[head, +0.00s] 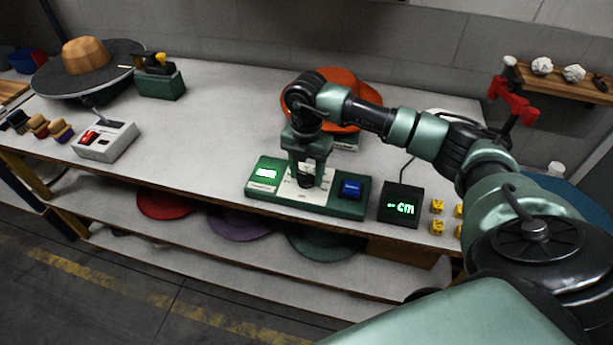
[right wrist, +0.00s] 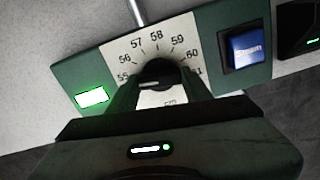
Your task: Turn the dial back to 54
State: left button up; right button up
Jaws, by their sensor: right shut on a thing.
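The black dial (right wrist: 160,72) sits on a white scale plate (right wrist: 184,30) with readable numbers from 55 to 61. A small pale mark shows on the dial, pointing towards the left, near the 55 side; its exact reading is unclear. The plate is part of a green control panel (head: 346,208) on the table. My right gripper (head: 308,178) comes down from above and is shut on the dial; its fingers lie on both sides of the knob in the right wrist view (right wrist: 160,86). The scale's lower end is hidden by a finger. My left gripper is not in view.
The panel has a lit green screen (head: 265,174) and a blue button (head: 351,189). A black display (head: 401,205) reading "-- cm" and yellow blocks (head: 437,207) stand to the right. An orange hat (head: 335,88) is behind my arm. The table's left middle is clear.

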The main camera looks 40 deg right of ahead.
aim_at(307, 175)
jog(key=n+b, duration=0.2)
jog(key=n, duration=0.2)
jog(key=shift+n, duration=0.4)
jog(key=shift+r, duration=0.1)
jog(key=o, duration=1.4)
jog(key=shift+c, duration=0.2)
notch_tip(307, 175, up, 8)
jog(key=shift+f+b, duration=0.1)
jog(key=shift+b, duration=0.8)
